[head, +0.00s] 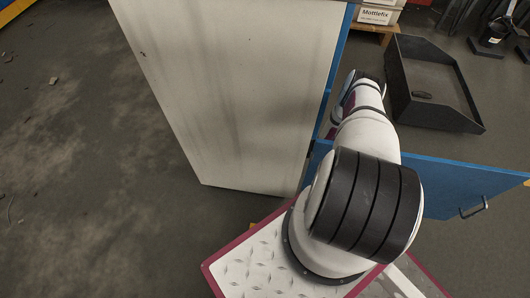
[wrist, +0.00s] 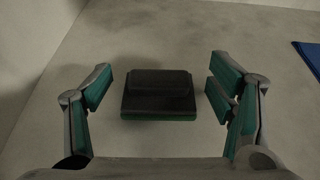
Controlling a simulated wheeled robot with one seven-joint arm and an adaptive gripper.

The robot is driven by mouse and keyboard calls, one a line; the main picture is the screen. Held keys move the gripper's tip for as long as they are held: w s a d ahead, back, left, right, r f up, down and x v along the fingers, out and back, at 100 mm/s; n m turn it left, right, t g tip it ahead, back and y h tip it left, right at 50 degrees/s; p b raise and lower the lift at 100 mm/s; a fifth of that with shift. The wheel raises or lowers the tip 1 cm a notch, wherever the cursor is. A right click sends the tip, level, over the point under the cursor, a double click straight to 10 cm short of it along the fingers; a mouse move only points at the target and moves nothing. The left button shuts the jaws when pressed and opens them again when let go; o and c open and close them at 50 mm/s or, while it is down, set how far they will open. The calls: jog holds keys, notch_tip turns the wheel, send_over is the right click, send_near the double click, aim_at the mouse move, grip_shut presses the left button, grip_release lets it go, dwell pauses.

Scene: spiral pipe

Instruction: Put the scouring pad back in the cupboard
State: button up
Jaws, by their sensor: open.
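A dark block with a green lower layer, which looks like the scouring pad (wrist: 158,93), lies flat on a pale surface in the wrist view. My gripper (wrist: 160,88) is open, with one finger on each side of the pad and a visible gap on both sides. The cupboard (head: 235,85) stands in the middle of the head view, with its dirty white side towards me. Its blue door (head: 465,185) with a handle stands open at the right. My arm reaches past the cupboard's blue front edge; the gripper and pad cannot be made out in the head view.
A black tray (head: 400,85) with a small dark thing in it is on the floor behind the door. White boxes (head: 378,14) stand on a wooden stand at the back. A blue edge (wrist: 308,55) shows at the right of the wrist view. The floor at left is mostly clear.

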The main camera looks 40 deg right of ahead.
jog(key=shift+r, duration=0.15)
jog(key=p+v, duration=0.3)
jog(key=v, duration=0.9)
